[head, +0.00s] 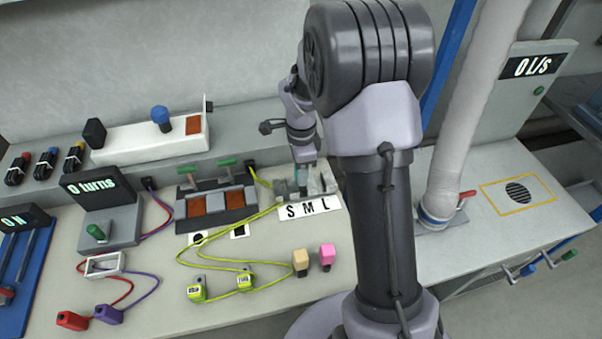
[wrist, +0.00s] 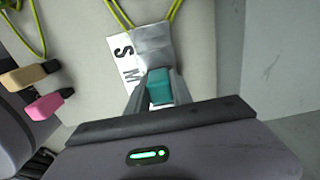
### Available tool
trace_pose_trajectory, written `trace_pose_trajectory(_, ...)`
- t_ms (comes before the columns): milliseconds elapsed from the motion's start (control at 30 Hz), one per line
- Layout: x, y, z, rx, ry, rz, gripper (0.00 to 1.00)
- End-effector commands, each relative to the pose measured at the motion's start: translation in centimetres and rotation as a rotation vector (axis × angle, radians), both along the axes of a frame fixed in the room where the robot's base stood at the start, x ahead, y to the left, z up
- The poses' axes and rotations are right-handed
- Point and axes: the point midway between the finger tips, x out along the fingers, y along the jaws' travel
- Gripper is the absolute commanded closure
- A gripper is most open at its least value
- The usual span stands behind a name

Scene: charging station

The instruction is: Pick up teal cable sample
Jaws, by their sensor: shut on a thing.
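The teal cable sample (wrist: 160,87) sits between the two fingers of my gripper (wrist: 153,92) in the wrist view. The fingers are shut on it, one on each side. In the head view my gripper (head: 303,182) is at the small grey block (head: 288,188) behind the S M L label (head: 308,207). Only a small teal bit of the sample shows there. The grey block (wrist: 153,45) is just beyond the sample in the wrist view; I cannot tell whether the sample touches it.
A tan piece (head: 300,262) and a pink piece (head: 327,256) stand in front of the label. Yellow-green cables (head: 210,262) with tagged ends lie to the left. The white hose (head: 460,120) rises at the right. The bench front between is clear.

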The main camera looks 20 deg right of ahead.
Motion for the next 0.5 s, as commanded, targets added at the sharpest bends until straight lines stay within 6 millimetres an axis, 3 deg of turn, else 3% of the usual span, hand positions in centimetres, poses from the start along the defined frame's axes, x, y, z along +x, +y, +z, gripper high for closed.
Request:
trace_pose_trajectory(133, 0.0, 0.0, 3.0, 0.000, -0.002, 0.000, 1.00)
trace_pose_trajectory(167, -0.6, 0.1, 3.0, 0.000, 0.000, 0.000, 1.00)
trace_pose_trajectory(367, -5.3, 1.1, 3.2, 0.000, 0.002, 0.000, 1.00)
trace_pose_trajectory(500, -9.4, 1.9, 3.6, 0.000, 0.002, 0.000, 1.00)
